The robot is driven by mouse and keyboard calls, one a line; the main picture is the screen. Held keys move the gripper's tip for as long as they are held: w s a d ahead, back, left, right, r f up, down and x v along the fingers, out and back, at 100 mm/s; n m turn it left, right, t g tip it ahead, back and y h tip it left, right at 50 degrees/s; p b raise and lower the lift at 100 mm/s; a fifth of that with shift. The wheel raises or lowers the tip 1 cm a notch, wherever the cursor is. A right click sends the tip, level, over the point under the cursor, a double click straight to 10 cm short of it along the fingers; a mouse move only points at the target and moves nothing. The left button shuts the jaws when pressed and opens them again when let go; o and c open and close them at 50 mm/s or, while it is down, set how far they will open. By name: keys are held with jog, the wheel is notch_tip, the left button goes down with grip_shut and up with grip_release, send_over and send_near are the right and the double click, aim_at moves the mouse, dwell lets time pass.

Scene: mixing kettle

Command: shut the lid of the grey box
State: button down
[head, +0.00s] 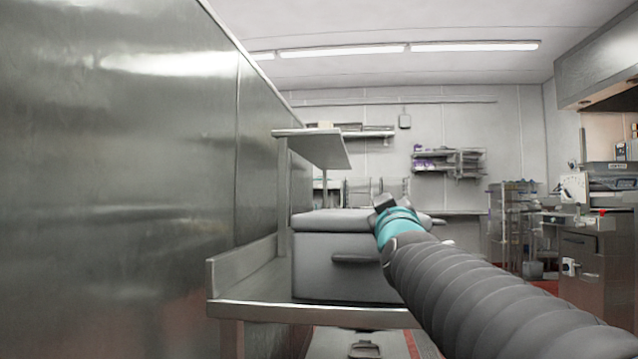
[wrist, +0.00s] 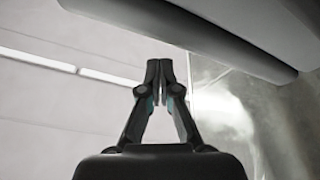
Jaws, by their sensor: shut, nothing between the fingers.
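The grey box (head: 335,268) stands on a metal table in the head view, with a handle on its front. Its lid (head: 335,221) lies flat across the top and looks down; whether it is fully shut at the back and right cannot be told, as my arm covers the right part. My gripper (wrist: 160,68) is shut and empty in the wrist view, fingertips together. In the head view its dark end is at the lid's right side, with the fingers mostly hidden. A grey slab with a rounded edge (wrist: 205,45) is close by the fingertips; contact is unclear.
A metal table (head: 300,314) carries the box. A raised shelf (head: 320,146) stands above and behind it. A tall metal wall (head: 120,180) closes off the left. Racks (head: 512,225) and a counter (head: 590,260) stand at the right, with some open floor between.

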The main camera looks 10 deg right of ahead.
jog(key=shift+s+d+f+m+h+b, duration=0.1)
jog(key=shift+f+m+h+b, duration=0.1)
jog(key=shift+f+m, duration=0.25)
jog(key=shift+d+f+m+h+b, duration=0.1)
jog(key=shift+f+m+h, duration=0.15)
jog(key=shift+f, duration=0.25)
